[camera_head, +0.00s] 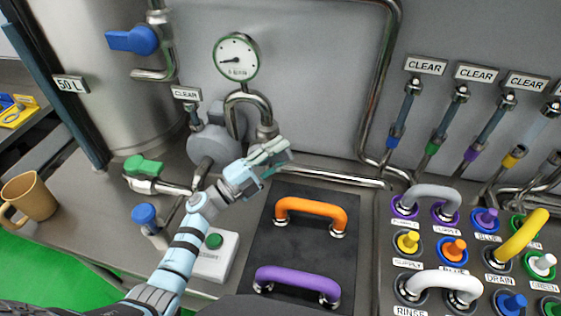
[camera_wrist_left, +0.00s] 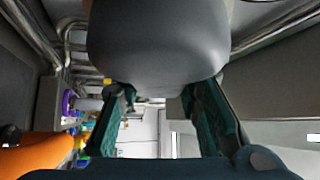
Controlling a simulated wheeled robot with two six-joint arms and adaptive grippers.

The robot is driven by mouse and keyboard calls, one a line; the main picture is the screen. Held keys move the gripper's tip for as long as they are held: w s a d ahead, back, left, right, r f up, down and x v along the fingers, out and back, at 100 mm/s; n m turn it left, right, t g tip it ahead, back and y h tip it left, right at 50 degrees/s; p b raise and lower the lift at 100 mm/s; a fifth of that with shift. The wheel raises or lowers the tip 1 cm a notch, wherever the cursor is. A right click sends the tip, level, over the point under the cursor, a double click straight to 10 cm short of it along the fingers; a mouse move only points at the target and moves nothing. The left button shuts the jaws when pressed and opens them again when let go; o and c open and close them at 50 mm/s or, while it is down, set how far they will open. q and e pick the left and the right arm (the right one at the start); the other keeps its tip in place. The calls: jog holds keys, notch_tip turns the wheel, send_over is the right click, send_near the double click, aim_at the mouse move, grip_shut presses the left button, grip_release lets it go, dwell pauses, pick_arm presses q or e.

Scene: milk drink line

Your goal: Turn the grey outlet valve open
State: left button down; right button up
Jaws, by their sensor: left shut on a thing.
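The grey outlet valve handle (camera_wrist_left: 158,48) fills the upper middle of the left wrist view as a smooth, rounded grey body. My left gripper (camera_head: 268,158) reaches to it beside the pipe under the round gauge. Its two green fingers also show in the left wrist view (camera_wrist_left: 158,102), one on each side of the grey handle, shut on it. In the head view the fingers largely hide the handle, so its exact angle cannot be told. My right gripper is not in view.
A grey pump (camera_head: 212,146) and a green-handled valve (camera_head: 143,165) are left of the gripper. A blue-handled valve (camera_head: 133,40) is higher up. A black panel with an orange handle (camera_head: 311,208) and a purple handle (camera_head: 297,280) lies in front. Several coloured plugs fill the right.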

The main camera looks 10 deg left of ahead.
pick_arm(q)
jog(key=shift+a+r+n+t+b, duration=0.1)
jog(key=shift+r+n+t+b, duration=0.2)
jog(key=shift+n+t, duration=0.25)
jog(key=shift+a+r+n+t+b, duration=0.1)
jog(key=shift+r+n+t+b, duration=0.05)
jog(key=shift+n+t+b, duration=0.4)
jog(key=shift+a+r+n, duration=0.1)
jog(key=shift+r+n, duration=0.05)
jog(key=shift+n, duration=0.15)
jog(key=c, duration=1.2)
grip_release()
jog(key=shift+o, duration=0.2)
jog(key=shift+w, duration=0.1)
jog(key=shift+a, duration=0.1)
jog(key=s+a+f, duration=0.2)
jog(key=s+a, duration=0.8)
jog(key=s, duration=0.3)
